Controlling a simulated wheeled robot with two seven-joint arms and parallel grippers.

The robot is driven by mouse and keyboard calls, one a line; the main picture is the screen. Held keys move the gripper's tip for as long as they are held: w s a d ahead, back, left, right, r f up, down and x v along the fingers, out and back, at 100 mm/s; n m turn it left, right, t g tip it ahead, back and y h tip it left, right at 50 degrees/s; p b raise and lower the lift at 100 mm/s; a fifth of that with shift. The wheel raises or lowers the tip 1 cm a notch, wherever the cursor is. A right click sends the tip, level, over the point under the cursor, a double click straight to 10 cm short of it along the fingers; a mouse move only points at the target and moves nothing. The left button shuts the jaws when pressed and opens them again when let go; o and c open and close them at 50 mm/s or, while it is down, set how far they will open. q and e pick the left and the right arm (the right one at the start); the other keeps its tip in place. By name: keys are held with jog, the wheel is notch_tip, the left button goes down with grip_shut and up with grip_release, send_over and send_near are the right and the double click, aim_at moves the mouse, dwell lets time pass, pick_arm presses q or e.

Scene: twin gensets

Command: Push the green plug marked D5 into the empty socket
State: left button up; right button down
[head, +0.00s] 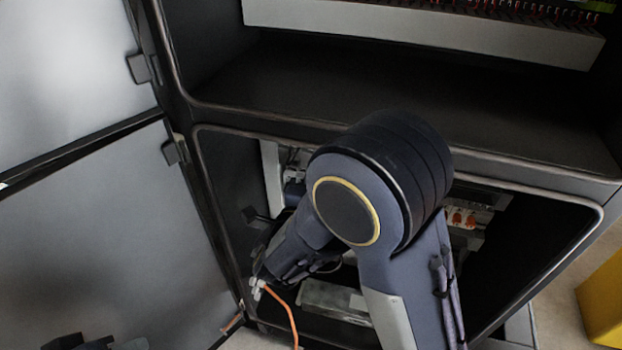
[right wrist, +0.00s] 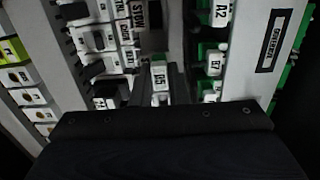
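The plug marked D5 (right wrist: 159,76) is in the middle of the right wrist view, its white label facing the camera; little green shows on it. My right gripper (right wrist: 160,98) appears shut on it, with dark finger shapes on both sides. The plug's far end and the empty socket cannot be made out. In the head view my right arm reaches into the lower cabinet bay and hides the plug. A dark part at the bottom left edge (head: 75,343) appears to be my left gripper, mostly cut off.
Labelled plugs A2 (right wrist: 221,14) and G7 (right wrist: 214,66) sit to the right, with more labelled parts on the left. A grey panel (right wrist: 262,50) stands farther right. In the head view an orange cable (head: 287,312) hangs at the bay's front. Open doors (head: 110,235) stand left.

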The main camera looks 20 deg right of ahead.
jog(key=shift+s+a, duration=0.25)
jog(key=shift+s, duration=0.1)
dwell(0.5)
jog(key=shift+s+a+p, duration=0.3)
jog(key=shift+s+p, duration=0.1)
jog(key=shift+s, duration=0.05)
jog(key=shift+s+a, duration=0.15)
jog(key=shift+s, duration=0.1)
jog(key=p+v, duration=0.1)
jog(key=v, duration=0.3)
jog(key=shift+s+a, duration=0.25)
jog(key=shift+p, duration=0.35)
